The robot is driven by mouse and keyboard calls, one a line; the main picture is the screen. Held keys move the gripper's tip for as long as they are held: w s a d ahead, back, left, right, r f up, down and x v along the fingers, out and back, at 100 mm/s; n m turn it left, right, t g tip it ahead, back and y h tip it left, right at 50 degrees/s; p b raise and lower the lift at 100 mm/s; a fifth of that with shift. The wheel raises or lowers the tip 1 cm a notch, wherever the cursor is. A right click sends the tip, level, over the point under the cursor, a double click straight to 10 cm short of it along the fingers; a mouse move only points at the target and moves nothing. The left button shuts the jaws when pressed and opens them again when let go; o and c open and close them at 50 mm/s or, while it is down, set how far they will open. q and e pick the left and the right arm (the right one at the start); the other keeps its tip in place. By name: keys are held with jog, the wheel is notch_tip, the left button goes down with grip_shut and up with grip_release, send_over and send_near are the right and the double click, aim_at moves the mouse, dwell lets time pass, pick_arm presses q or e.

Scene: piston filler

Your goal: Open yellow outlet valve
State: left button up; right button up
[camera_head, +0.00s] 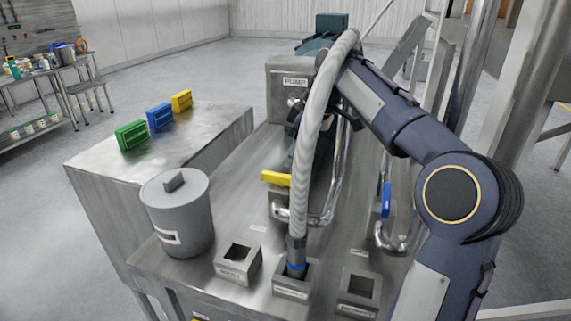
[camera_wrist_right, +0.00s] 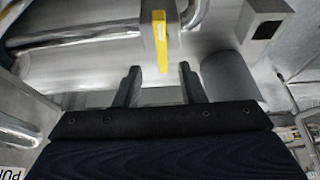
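The yellow outlet valve handle (camera_head: 276,178) sticks out sideways to the left on a metal pipe fitting, beyond the grey hose, in the head view. In the right wrist view the yellow handle (camera_wrist_right: 160,42) stands lengthwise ahead of my right gripper (camera_wrist_right: 160,67). Its near end lies about level with the gap between the two fingertips, and no contact shows. The fingers are apart with nothing gripped. In the head view my right gripper (camera_head: 294,118) is partly hidden behind the hose, above and beyond the handle. My left gripper is not in view.
The grey hose (camera_head: 317,120) rises from a socket (camera_head: 292,287) and arches in front of my right arm. A blue valve handle (camera_head: 386,199) stands upright to the right. A lidded grey pot (camera_head: 177,213) and green, blue and yellow blocks (camera_head: 159,117) are on the left.

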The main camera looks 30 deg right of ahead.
aim_at(283, 175)
jog(key=x, duration=0.6)
jog(key=shift+a+f, duration=0.15)
jog(key=shift+f, duration=0.2)
grip_shut()
